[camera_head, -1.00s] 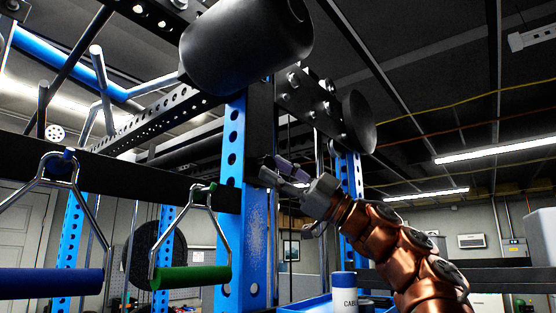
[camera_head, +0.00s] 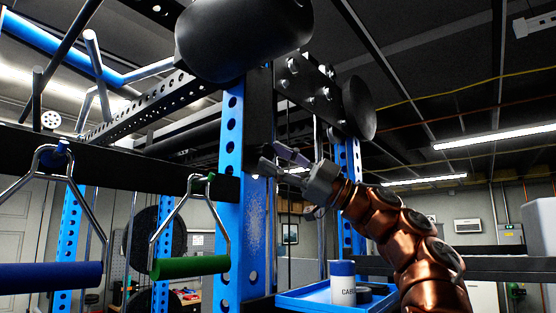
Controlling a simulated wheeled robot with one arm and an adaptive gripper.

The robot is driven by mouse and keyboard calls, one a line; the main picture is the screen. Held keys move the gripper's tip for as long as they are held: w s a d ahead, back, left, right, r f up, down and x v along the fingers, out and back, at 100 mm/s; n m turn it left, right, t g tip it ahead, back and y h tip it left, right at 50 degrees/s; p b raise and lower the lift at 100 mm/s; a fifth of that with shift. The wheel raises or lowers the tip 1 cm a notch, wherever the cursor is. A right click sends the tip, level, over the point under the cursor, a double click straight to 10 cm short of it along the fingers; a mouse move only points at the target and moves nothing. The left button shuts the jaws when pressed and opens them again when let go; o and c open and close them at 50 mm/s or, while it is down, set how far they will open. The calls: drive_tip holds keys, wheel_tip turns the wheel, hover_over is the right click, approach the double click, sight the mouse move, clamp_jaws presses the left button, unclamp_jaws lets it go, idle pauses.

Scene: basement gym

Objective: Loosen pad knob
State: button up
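A large black roller pad (camera_head: 245,35) hangs at the top, in front of the blue upright (camera_head: 232,200). A black plate with several bolts (camera_head: 310,88) lies to its right, with a round black disc (camera_head: 359,108) at the plate's far end. I cannot tell whether this disc is the pad knob; no other clear knob shows. My gripper (camera_head: 277,158) points left at the upright's dark right face, below the pad and plate. Its two fingers look apart, with nothing visible between them. I cannot tell whether the fingertips touch the upright.
A blue tray (camera_head: 295,300) holding a white-and-blue container (camera_head: 342,283) sits below my gripper. A blue handle (camera_head: 50,275) and a green handle (camera_head: 190,266) hang at the left from a black crossbar (camera_head: 110,172). Open space lies right of the disc.

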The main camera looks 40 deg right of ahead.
drive_tip(key=shift+o, duration=1.1)
drive_tip(key=v, duration=1.2)
